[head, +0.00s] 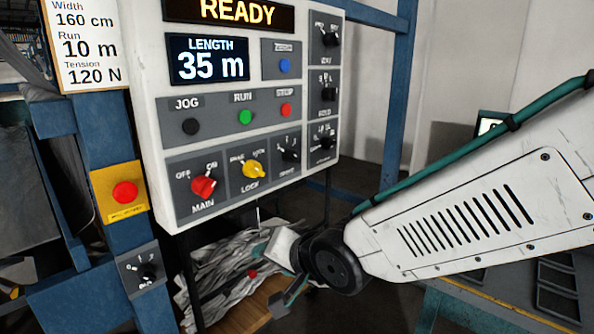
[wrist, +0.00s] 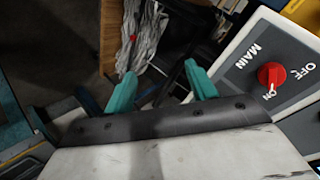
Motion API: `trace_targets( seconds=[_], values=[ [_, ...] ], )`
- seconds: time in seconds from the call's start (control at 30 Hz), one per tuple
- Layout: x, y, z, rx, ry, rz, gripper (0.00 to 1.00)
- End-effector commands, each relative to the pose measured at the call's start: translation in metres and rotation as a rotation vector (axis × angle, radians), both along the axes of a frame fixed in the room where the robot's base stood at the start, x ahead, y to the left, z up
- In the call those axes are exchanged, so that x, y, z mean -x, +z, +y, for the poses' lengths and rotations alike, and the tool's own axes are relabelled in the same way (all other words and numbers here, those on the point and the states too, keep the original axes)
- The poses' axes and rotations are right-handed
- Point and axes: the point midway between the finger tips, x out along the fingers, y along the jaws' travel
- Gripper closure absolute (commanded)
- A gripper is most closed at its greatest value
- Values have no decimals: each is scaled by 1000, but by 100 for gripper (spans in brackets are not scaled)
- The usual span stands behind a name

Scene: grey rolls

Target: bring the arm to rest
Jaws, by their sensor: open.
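My arm comes in from the right in the head view, a white link with a teal cable along its top. My gripper (head: 283,300) hangs low in front of the frame, below the control panel (head: 262,152). In the wrist view my gripper (wrist: 160,72) has its two teal fingers wide apart, with nothing between them. The panel's red MAIN switch (head: 204,186) points toward ON; it also shows in the wrist view (wrist: 271,75), right of the fingers and apart from them.
The panel reads READY and LENGTH 35 m. A yellow-backed red button (head: 125,192) and a small black selector (head: 149,271) sit on the blue post at left. Crumpled grey strips (head: 225,262) lie under the panel. Dark floor shows beyond my arm.

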Motion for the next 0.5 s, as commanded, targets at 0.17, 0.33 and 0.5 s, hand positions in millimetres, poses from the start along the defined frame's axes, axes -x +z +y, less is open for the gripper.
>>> trace_targets(
  seconds=[0.17,0.33,0.5],
  values=[
    [30,-17,-100,420,91,124,44],
    [89,-11,-195,676,229,328,44],
    [161,11,-265,746,326,521,44]
  ],
)
